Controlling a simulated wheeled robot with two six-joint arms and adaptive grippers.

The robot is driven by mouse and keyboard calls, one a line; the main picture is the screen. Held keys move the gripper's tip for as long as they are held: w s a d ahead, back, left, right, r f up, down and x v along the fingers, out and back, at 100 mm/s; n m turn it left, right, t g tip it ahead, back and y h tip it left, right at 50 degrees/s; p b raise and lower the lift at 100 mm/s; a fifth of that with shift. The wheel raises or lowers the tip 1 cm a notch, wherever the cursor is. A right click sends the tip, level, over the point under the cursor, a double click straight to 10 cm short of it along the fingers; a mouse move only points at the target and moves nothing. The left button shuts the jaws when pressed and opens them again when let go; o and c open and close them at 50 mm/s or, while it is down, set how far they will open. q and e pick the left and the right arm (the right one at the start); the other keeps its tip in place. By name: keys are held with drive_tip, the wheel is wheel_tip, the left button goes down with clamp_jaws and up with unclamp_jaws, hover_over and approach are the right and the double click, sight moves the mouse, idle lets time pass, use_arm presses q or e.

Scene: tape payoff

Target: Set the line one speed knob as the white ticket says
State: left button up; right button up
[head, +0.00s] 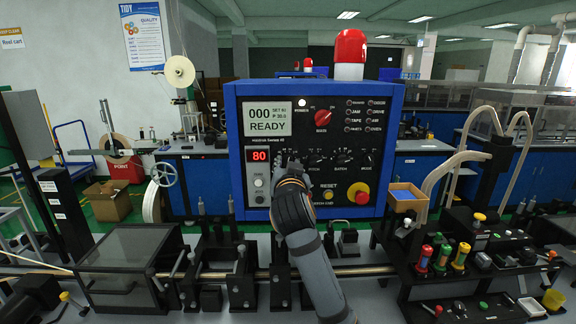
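The blue control panel (236,130) stands upright in the middle of the head view. Its screen (267,119) reads 000 and READY, and a red display (257,156) reads 80. Several small black knobs, one of them here (343,158), form a row right of the display. Their labels are too small to read surely, so I cannot tell which is the line one speed knob. My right gripper (292,170) is in front of the panel at the left end of this row and hides part of it. Its fingers and any contact are unclear. I cannot make out a white ticket.
A red knob (323,118) sits above the row, and a red stop button (362,198) and yellow reset button (327,195) below. A dark-lidded box (130,250) and rail fixtures stand in front. Colored-handled tools (441,257) and pale hoses are at the right.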

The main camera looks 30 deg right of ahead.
drive_tip(key=v, duration=0.7)
idle(0.4)
